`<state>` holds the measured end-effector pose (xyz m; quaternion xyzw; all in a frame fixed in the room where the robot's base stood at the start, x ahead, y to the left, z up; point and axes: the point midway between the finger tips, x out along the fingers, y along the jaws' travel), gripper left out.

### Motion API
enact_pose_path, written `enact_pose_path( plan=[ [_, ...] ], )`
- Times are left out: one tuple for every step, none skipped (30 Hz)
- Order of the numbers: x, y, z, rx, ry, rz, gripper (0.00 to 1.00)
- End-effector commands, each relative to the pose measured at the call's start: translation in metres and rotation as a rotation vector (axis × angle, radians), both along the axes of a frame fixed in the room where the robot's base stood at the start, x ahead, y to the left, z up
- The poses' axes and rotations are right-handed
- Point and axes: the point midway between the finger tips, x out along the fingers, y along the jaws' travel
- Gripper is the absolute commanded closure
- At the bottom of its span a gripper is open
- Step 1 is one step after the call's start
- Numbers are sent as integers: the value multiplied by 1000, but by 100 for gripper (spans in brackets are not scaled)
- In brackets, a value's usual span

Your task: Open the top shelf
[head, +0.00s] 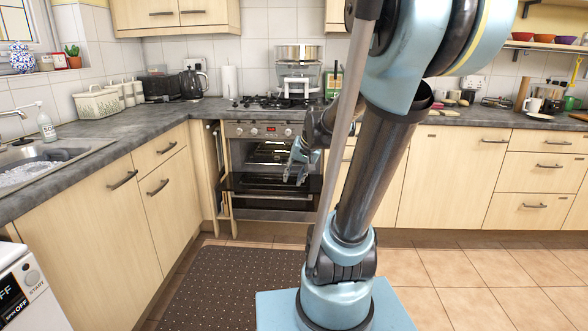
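The oven (238,131) is built in below the counter, left of the picture's middle. A dark, glassy panel (243,184) juts out from its front and looks like its door, lowered. Pale rack lines, possibly a shelf (262,154), show in the dark space above this panel; I cannot tell which one is the top shelf. My gripper (294,181) is in front of the oven's right half, with its fingers apart and pointing down. It overlaps the dark panel in the picture; I cannot tell whether it touches it. I see nothing between the fingers. My arm hides the area to the right.
A hob (270,103) with a steamer (298,72) is above the oven. A narrow wooden upright (222,165) sticks out at the oven's left. Drawers and cupboards (125,215) with handles line both sides. A dark dotted mat (240,285) covers the floor in front.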

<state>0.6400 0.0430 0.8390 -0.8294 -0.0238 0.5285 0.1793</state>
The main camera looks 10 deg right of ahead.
Motion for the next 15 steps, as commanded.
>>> enact_pose_path(
  plan=[
    [17, 1, 3, 20, -13, -15, 71],
    [25, 1, 5, 33, -22, -25, 71],
    [38, 2, 6, 50, -32, -38, 71],
    [46, 2, 8, 64, -40, -49, 71],
    [55, 2, 9, 76, -50, -58, 71],
    [67, 3, 10, 93, -60, -71, 71],
    [76, 3, 11, 106, -68, -81, 71],
    [85, 3, 12, 119, -77, -90, 71],
    [97, 3, 13, 137, -87, -103, 71],
    [105, 3, 13, 150, -95, -113, 71],
    [114, 3, 13, 163, -104, -122, 71],
    [126, 3, 14, 180, -114, -136, 71],
    [135, 3, 13, 193, -121, -145, 71],
    [144, 3, 14, 207, -129, -156, 71],
    [156, 2, 13, 224, -139, -170, 71]
  ],
)
